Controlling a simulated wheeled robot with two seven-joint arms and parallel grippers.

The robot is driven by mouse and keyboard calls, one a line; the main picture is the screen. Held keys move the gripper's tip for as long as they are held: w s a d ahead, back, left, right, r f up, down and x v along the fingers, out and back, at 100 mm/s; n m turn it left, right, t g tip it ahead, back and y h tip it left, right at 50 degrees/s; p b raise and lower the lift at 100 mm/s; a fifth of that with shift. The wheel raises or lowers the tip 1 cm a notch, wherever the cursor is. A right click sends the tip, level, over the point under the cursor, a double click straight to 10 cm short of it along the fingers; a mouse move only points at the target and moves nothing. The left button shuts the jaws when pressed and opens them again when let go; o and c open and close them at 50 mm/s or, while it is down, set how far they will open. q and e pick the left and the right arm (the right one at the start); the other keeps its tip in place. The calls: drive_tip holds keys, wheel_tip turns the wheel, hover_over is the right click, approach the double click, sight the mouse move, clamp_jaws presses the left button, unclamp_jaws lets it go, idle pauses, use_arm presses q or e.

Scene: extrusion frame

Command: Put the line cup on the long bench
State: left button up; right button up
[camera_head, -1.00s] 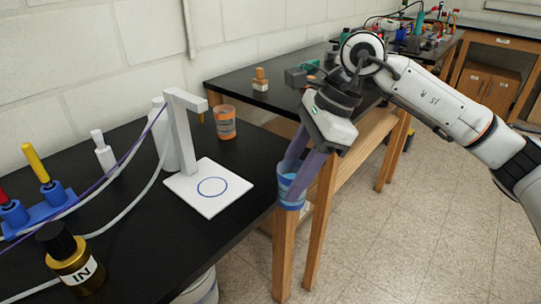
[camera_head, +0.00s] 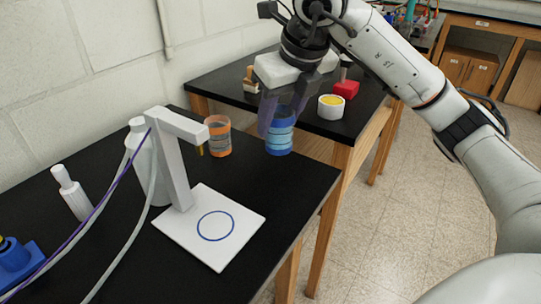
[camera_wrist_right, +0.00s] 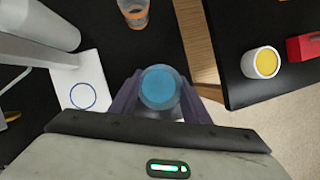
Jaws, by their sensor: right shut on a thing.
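A blue translucent cup (camera_head: 279,140) is held upright between the fingers of my right gripper (camera_head: 277,115), above the near black bench (camera_head: 262,174), by its far right corner. Whether its base touches the bench I cannot tell. In the right wrist view the cup (camera_wrist_right: 159,88) sits between the two purple-grey fingers. An orange cup (camera_head: 218,142) with a grey band stands to its left on the same bench. No label names the line cup or the long bench. A second black bench (camera_head: 222,88) stands behind. My left gripper is not in view.
A white stand (camera_head: 172,165) rises from a white plate (camera_head: 242,205) with a blue ring. White bottles and tubing are at left. The far bench carries a white cup of yellow content (camera_head: 331,110), a red block (camera_head: 346,88) and a wooden-handled item (camera_head: 250,82).

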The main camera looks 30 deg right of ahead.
sight(280, 151)
drive_tip(key=f, duration=0.3)
drive_tip(key=shift+s+f, duration=0.3)
drive_tip(key=shift+f, duration=0.05)
wheel_tip(280, 151, down, 4)
drive_tip(key=shift+r+b, duration=0.15)
drive_tip(key=shift+b, duration=0.2)
drive_tip(key=shift+f, duration=0.2)
drive_tip(key=o, duration=1)
drive_tip(key=shift+r, duration=0.1)
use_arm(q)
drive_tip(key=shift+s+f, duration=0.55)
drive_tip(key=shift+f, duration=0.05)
